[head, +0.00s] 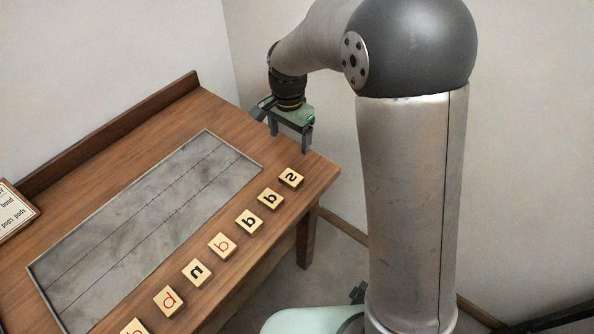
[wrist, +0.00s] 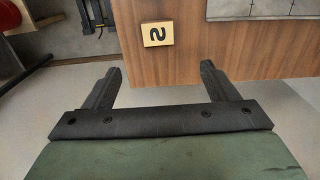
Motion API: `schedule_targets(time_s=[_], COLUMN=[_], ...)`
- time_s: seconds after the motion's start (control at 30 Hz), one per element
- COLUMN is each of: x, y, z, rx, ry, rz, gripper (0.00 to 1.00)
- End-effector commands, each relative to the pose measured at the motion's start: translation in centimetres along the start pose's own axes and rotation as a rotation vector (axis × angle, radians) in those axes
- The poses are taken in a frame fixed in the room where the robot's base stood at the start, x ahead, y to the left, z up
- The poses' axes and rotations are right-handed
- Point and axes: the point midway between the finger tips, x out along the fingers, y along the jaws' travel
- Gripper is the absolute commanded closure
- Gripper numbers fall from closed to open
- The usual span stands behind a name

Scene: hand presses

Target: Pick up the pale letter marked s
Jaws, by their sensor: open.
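The pale letter block marked s (head: 291,178) lies at the far end of the row of letter blocks, near the table's right edge. In the wrist view the pale block (wrist: 158,34) lies on the wood beyond my fingertips, slightly left of centre, its dark mark turned. My gripper (head: 291,140) is above the far right corner of the table, behind the block and apart from it. In the wrist view my gripper (wrist: 161,72) has its two fingers spread wide with nothing between them.
Several other letter blocks, such as the neighbouring one (head: 270,198), run toward the front along the table edge (head: 325,172). A grey lined plate (head: 110,230) is set in the table. A word card (head: 14,208) stands at the left. Bare wood surrounds the s block.

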Motion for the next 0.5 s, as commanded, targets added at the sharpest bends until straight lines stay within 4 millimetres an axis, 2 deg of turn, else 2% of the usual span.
schedule_targets(time_s=[0.3,0.5], x=[6.9,9.4], y=[0.2,0.1], z=[0.1,0.0], rx=[-0.001,0.0], ry=[-0.004,-0.002], rz=[0.006,0.003], gripper=[0.2,0.2])
